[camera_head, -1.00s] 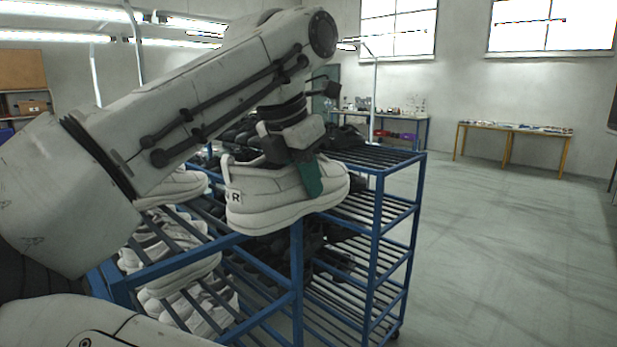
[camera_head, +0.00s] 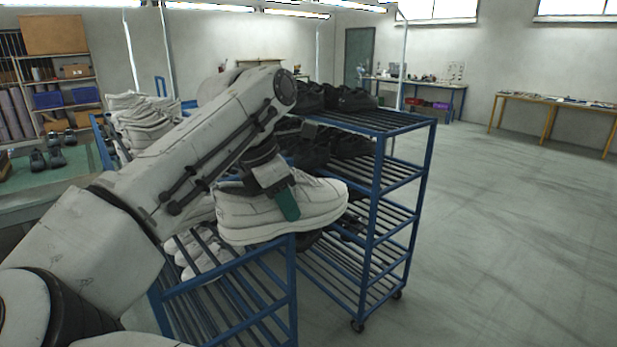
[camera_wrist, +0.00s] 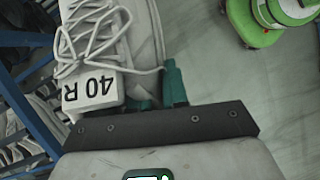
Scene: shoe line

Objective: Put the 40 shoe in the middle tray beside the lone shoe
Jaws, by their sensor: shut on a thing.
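My gripper (camera_head: 276,194) is shut on a white lace-up shoe (camera_head: 322,196) and holds it up in front of the blue racks. In the wrist view the same shoe (camera_wrist: 88,35) shows its laces and a tag reading "40 R" (camera_wrist: 90,90). One green fingertip (camera_wrist: 174,84) shows beside the shoe; the other is mostly hidden by it. I cannot make out the middle tray or a lone shoe in these views.
A blue wheeled rack (camera_head: 432,165) with black shoes (camera_head: 350,98) stands behind the held shoe. A nearer blue rack (camera_head: 292,290) holds white shoes (camera_head: 140,118). A green table (camera_head: 75,180) with dark shoes is at left. The floor at right is clear.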

